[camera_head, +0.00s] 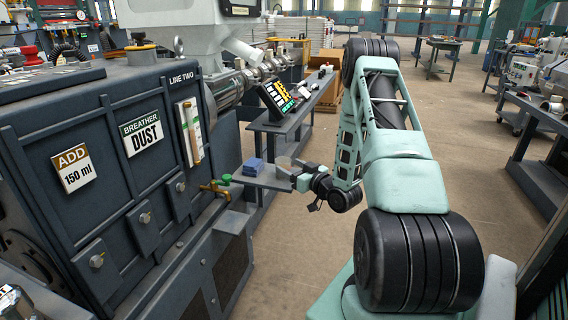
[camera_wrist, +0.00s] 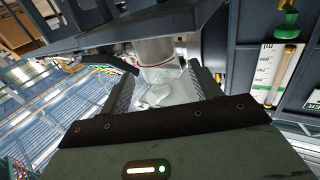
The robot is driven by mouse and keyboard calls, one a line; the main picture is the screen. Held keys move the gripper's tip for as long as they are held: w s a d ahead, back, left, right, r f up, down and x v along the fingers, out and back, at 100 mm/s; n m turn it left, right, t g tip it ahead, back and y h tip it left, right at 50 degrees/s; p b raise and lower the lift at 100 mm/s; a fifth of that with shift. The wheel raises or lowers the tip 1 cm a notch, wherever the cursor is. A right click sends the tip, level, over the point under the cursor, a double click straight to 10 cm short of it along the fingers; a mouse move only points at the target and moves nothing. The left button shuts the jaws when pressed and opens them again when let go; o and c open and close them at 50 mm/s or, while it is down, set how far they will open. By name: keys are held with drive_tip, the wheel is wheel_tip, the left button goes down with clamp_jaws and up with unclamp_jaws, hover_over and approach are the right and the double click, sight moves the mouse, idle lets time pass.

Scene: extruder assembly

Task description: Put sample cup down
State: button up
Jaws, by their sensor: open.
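The sample cup (camera_wrist: 158,74) is a clear, pale cup with a thin red line near its far end. In the wrist view it lies between the two dark ribbed fingers of my gripper (camera_wrist: 165,82). The fingers are spread, one on each side of it; I cannot tell whether either touches it. In the head view my gripper (camera_head: 296,178) is at the right end of a small grey shelf (camera_head: 270,183) on the machine's side.
A blue block or folded cloth (camera_head: 252,167) lies on the shelf. A brass tap with a green handle (camera_head: 222,181) sticks out to its left. The sight gauge (camera_head: 190,132) is on the cabinet above. A bench with a control panel (camera_head: 278,99) stands behind. Open floor lies right.

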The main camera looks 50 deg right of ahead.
drive_tip(key=s+a, duration=0.1)
drive_tip(key=s, duration=0.6)
drive_tip(key=w+a+r+n+g+y, duration=0.2)
drive_tip(key=w+a+n+g+y, duration=0.15)
drive_tip(key=w+a, duration=0.75)
drive_tip(key=s+a+r+n+g+y, duration=0.1)
drive_tip(key=a+r+g, duration=0.15)
drive_tip(key=a, duration=0.75)
drive_tip(key=s+a+r+n+g, duration=0.15)
drive_tip(key=a+g, duration=0.25)
drive_tip(key=a, duration=0.6)
drive_tip(key=s+a+r+n+g, duration=0.2)
drive_tip(key=s+a+r+g, duration=0.15)
drive_tip(key=s+a, duration=0.95)
drive_tip(key=s+a+r+n+g+h, duration=0.1)
drive_tip(key=s+a+r+g, duration=0.1)
drive_tip(key=s, duration=1.2)
drive_tip(key=shift+a+r+n+g, duration=0.15)
drive_tip(key=shift+a+n+g, duration=0.15)
drive_tip(key=shift+a+g, duration=0.75)
drive_tip(key=shift+d, duration=0.15)
wheel_tip(320, 180, up, 24)
drive_tip(key=p, duration=2.4)
drive_tip(key=shift+f, duration=0.25)
